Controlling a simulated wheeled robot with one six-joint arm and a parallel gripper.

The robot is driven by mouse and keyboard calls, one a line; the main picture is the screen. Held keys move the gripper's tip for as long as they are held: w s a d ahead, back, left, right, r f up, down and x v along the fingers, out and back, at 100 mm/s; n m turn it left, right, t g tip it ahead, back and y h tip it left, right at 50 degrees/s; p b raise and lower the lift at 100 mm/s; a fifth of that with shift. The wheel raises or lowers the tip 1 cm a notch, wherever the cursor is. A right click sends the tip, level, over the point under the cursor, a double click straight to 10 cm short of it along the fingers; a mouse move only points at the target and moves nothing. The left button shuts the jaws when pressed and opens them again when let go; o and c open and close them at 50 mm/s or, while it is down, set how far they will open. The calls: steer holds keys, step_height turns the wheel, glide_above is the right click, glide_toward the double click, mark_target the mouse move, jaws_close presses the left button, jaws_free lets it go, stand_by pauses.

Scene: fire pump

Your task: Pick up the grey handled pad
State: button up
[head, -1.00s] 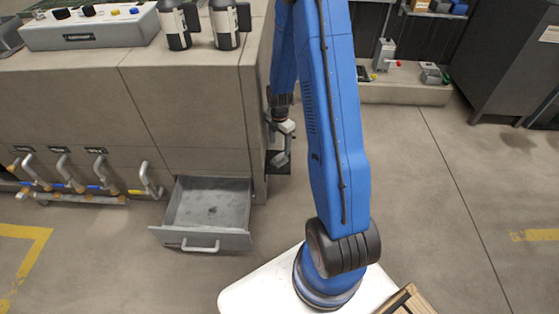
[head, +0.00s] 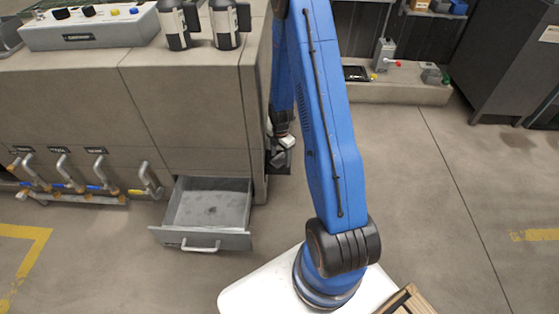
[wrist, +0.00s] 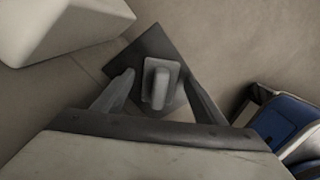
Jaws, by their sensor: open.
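The grey handled pad (wrist: 151,42) is a dark, flat plate with a lighter grey upright handle, seen in the wrist view. It lies on the floor, turned at an angle. In the head view, a bit of the pad (head: 283,170) shows beside the cabinet's right end, mostly covered by my gripper. My gripper (wrist: 160,76) is open, one finger on each side of the handle in the wrist view, with gaps to both. I cannot tell how far above the handle the fingertips are. In the head view, my gripper (head: 279,158) is low beside the cabinet.
The beige cabinet (head: 190,100) stands close to my gripper's left, with an open drawer (head: 205,238) in front. A pale block (wrist: 65,25) is near the gripper in the wrist view. A low plinth (head: 390,92) stands behind. Floor on the right is clear.

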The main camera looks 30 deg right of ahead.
steer(key=c, duration=1.2)
steer(key=shift+d+r, duration=0.1)
steer(key=shift+r, duration=0.05)
steer(key=shift+s+d+r, duration=0.1)
steer(key=shift+r, duration=0.55)
steer(key=r, duration=0.3)
steer(key=d+r, duration=0.1)
steer(key=r, duration=0.1)
steer(key=shift+s+r, duration=0.35)
steer(key=s+d, duration=0.3)
steer(key=d, duration=0.2)
steer(key=s+d, duration=0.4)
steer(key=d, duration=0.1)
steer(key=s+d, duration=0.3)
steer(key=d, duration=0.2)
steer(key=shift+s+d+f, duration=0.1)
steer(key=shift+s+d, duration=0.05)
steer(key=shift+s, duration=0.05)
